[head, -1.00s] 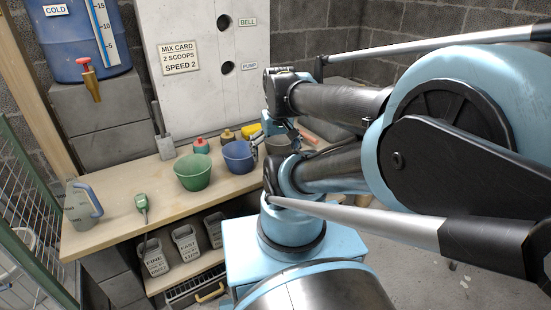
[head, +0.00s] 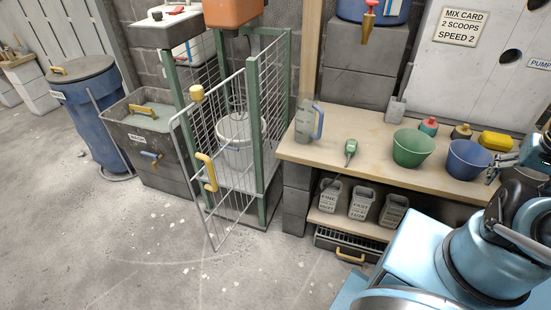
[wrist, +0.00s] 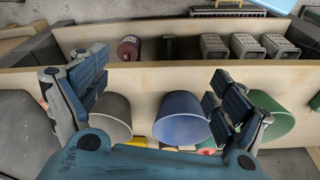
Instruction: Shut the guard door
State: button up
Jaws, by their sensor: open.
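The guard door (head: 228,135) is a grey wire-mesh panel on a green-posted cage (head: 257,110) in the head view. It stands ajar, its free edge swung out from the cage over the floor. A yellow handle (head: 208,172) is on it, and a yellow knob (head: 197,92) is at its top. A white bucket (head: 240,138) stands inside, seen through the mesh. My gripper (wrist: 155,78) is open and empty in the wrist view, over the bench by the blue pot (wrist: 181,118). It is far to the right of the door.
The wooden bench (head: 305,152) carries a green pot (head: 412,148), a grey jug (head: 306,122) and a green-handled tool (head: 350,148). A grey tub (head: 150,125) and blue barrel (head: 90,110) stand left of the cage. The floor before the door is clear.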

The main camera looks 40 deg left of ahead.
aim_at(197, 92)
jog(key=u, duration=2.65)
